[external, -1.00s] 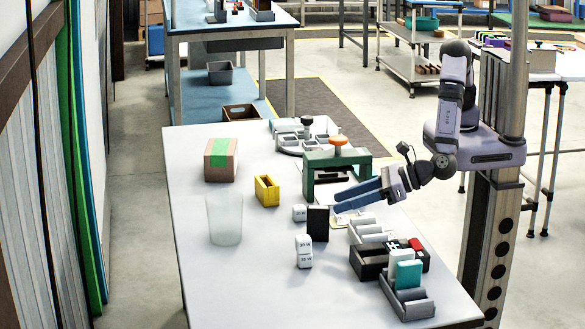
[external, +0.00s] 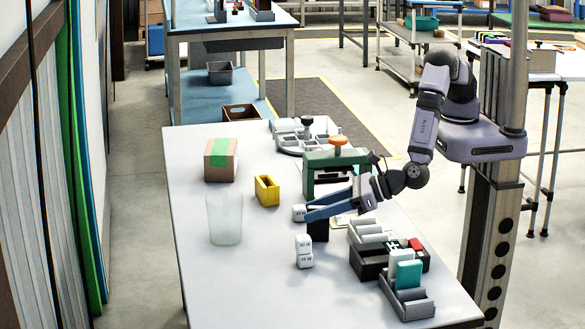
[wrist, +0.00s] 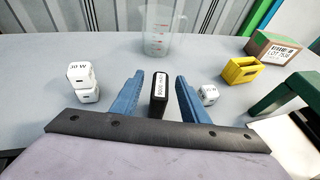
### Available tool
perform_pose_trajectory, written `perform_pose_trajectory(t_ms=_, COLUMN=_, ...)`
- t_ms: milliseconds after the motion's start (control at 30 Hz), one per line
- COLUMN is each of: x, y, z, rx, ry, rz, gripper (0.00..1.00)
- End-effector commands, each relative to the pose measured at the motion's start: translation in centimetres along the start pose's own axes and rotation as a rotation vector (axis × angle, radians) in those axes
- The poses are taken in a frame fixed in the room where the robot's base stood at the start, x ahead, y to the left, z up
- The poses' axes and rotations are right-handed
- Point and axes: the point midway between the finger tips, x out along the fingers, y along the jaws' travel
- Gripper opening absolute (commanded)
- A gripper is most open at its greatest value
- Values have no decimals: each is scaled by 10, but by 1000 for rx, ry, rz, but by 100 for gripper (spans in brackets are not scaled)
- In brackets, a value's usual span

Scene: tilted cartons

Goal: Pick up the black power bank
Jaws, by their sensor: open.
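The black power bank (external: 317,230) stands upright on the white table, and its upper part is partly hidden by my gripper in the external view. In the wrist view the black power bank (wrist: 158,92) shows its dark side and a white label with print on top. My gripper (wrist: 155,86) is open, with one blue finger on each side of the power bank and a visible gap on both sides. In the external view my gripper (external: 308,209) reaches in from the right at the power bank's top.
White charger blocks (external: 304,251) stand just in front, and another white block (wrist: 208,94) is close to the right finger. A clear beaker (external: 225,219), yellow bin (external: 267,190) and carton (external: 221,160) stand left. A green press (external: 310,175) and a grey rack (external: 412,306) are near the arm.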

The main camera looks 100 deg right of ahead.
Motion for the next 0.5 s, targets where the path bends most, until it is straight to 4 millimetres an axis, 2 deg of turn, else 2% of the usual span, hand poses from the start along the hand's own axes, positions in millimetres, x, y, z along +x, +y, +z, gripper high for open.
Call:
perform_pose_trajectory(t_ms=200, x=1, y=0, z=0, rx=0, ry=0, rz=0, gripper=41)
perform_pose_trajectory(t_ms=233, x=1, y=0, z=0, rx=0, ry=0, rz=0, gripper=36)
perform_pose_trajectory(t_ms=367, x=1, y=0, z=0, rx=0, ry=0, rz=0, gripper=5)
perform_pose_trajectory(t_ms=400, x=0, y=0, z=0, rx=0, ry=0, rz=0, gripper=0)
perform_pose_trajectory(t_ms=500, x=0, y=0, z=1, rx=1, ry=-1, rz=1, gripper=0)
